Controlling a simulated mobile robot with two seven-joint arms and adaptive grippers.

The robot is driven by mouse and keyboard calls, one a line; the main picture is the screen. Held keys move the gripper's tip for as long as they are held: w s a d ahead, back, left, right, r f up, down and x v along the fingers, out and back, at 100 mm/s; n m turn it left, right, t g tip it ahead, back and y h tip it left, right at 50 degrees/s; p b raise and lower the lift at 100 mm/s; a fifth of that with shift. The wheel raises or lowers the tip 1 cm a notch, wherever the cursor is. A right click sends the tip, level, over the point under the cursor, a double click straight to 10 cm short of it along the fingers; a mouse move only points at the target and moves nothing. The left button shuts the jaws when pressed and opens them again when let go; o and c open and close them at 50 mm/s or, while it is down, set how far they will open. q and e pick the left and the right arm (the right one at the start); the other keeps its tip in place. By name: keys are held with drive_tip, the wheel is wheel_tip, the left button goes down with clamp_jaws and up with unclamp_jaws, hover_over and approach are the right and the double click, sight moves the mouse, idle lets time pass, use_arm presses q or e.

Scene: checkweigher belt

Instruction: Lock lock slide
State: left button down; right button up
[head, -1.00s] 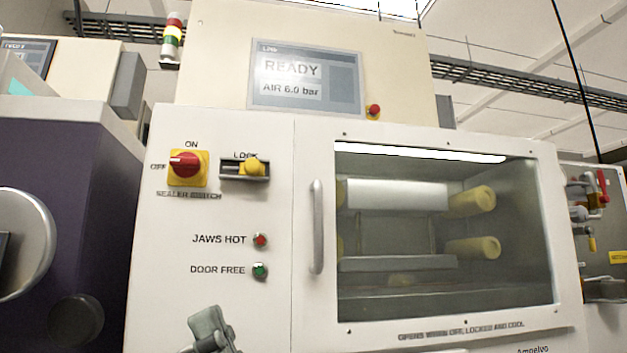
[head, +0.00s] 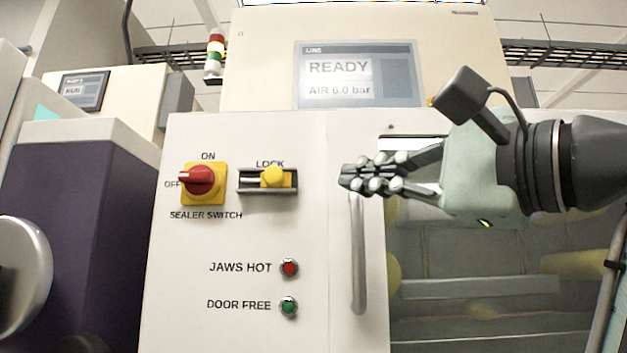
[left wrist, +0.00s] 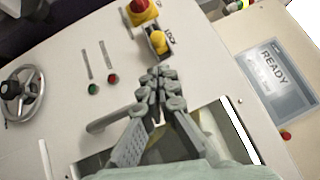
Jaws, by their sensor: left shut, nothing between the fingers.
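The lock slide (head: 273,178) is a yellow knob on a yellow block in a dark horizontal slot under the word LOCK. The knob sits right of the slot's middle; it also shows in the left wrist view (left wrist: 159,41). My left gripper (head: 348,180) is shut and empty, fingertips pointing left toward the slide at about its height. In the head view the fingertips are right of the slot, apart from it. In the left wrist view the gripper (left wrist: 158,78) has its tips just below the knob. My right gripper is not in view.
The red sealer switch (head: 197,181) on its yellow plate is left of the slide, its handle pointing toward OFF. A red JAWS HOT button or lamp (head: 289,268) and a green DOOR FREE one (head: 288,306) are below. The door handle (head: 358,255) stands below my fingertips. The screen (head: 357,76) reads READY.

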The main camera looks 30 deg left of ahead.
sight(274, 177)
use_arm(q)
drive_tip(key=shift+a, duration=0.1)
drive_tip(key=x, duration=1)
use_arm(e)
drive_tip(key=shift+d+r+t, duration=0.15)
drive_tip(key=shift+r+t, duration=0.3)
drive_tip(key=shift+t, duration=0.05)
